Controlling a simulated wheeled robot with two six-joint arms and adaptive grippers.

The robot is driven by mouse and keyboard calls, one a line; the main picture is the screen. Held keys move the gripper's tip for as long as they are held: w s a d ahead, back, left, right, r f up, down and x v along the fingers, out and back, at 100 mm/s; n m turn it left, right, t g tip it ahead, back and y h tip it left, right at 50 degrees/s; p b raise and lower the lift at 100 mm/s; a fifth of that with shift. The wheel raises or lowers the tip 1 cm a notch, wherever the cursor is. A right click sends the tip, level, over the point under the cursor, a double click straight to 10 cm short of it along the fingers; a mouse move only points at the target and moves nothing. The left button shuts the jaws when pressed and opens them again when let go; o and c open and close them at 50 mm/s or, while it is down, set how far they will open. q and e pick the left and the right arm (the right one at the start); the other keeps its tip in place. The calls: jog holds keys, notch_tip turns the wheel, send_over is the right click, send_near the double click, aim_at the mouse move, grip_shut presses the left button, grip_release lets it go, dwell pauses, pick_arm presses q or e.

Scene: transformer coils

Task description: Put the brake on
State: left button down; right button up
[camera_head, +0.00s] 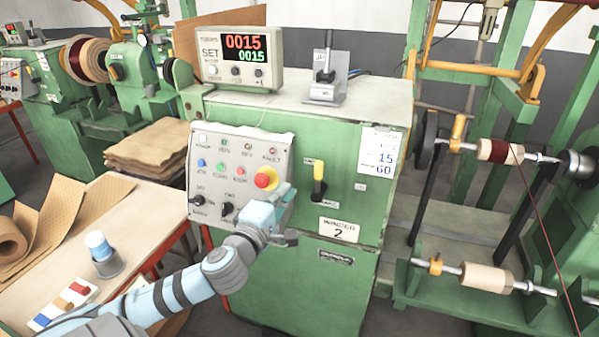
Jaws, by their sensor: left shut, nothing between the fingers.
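A lever with a yellow grip (319,171) and a dark lower end sits on the front of the green winder cabinet (290,285), in a slot with small labels above and below. The labels are too small to read surely. My left gripper (284,192) is shut and empty, in front of the right edge of the control panel (198,148). It is left of the lever and a little lower, apart from it in the picture. It hides the panel's lower right corner. My right gripper is not in view.
A red emergency button (265,178) is very close to my left gripper in the picture. A counter (241,57) and a black-handled device (325,75) stand on the cabinet. A table (142,215) is at left. Shafts with a coil (500,151) are at right.

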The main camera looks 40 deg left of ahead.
aim_at(320, 177)
pick_arm(q)
jog(key=x, duration=0.9)
jog(key=shift+w, duration=0.3)
jog(key=shift+p, duration=0.35)
jog(key=shift+w+d+m, duration=0.1)
jog(key=shift+d+m, duration=0.1)
jog(key=shift+m, duration=0.1)
